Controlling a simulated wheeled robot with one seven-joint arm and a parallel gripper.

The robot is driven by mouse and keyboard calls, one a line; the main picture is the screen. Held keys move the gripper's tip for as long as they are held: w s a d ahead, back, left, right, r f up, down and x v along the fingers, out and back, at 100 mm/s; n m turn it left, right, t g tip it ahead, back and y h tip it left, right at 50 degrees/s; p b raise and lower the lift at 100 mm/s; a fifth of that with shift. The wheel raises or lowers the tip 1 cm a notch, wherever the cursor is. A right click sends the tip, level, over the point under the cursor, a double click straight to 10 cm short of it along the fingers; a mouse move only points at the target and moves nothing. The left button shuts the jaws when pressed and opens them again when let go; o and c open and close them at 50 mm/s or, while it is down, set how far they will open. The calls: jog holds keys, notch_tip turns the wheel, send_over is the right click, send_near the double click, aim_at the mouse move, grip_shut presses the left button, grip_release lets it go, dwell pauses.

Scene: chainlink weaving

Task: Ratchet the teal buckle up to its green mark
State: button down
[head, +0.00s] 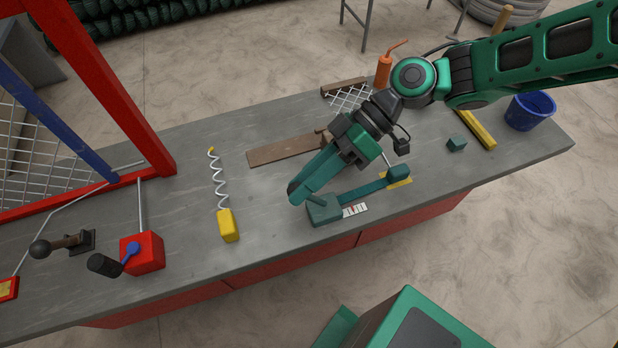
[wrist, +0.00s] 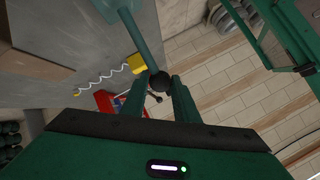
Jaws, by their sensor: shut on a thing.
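The teal buckle (head: 323,211) lies near the front edge of the grey bench. A teal strap (head: 362,191) runs from it to a block on a yellow plate at the right. A white scale with dark and reddish marks (head: 355,210) lies beside the buckle; I cannot make out a green mark. My gripper (head: 295,190) reaches down-left above the buckle. In the wrist view its fingers (wrist: 160,92) are shut on the dark round knob (wrist: 159,82) of the buckle's teal lever (wrist: 138,35). The fingers partly hide the lever in the head view.
A yellow block with a coil (head: 228,225) lies left of the buckle. A red box with a crank (head: 143,252) and a red frame (head: 120,90) stand further left. A brown board (head: 285,150), a small teal cube (head: 456,144) and a blue bucket (head: 530,111) are behind and right.

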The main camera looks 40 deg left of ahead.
jog(key=shift+w, duration=0.25)
jog(key=c, duration=1.4)
grip_release()
jog(key=shift+s, duration=0.1)
jog(key=v, duration=1.1)
jog(key=shift+f, duration=0.1)
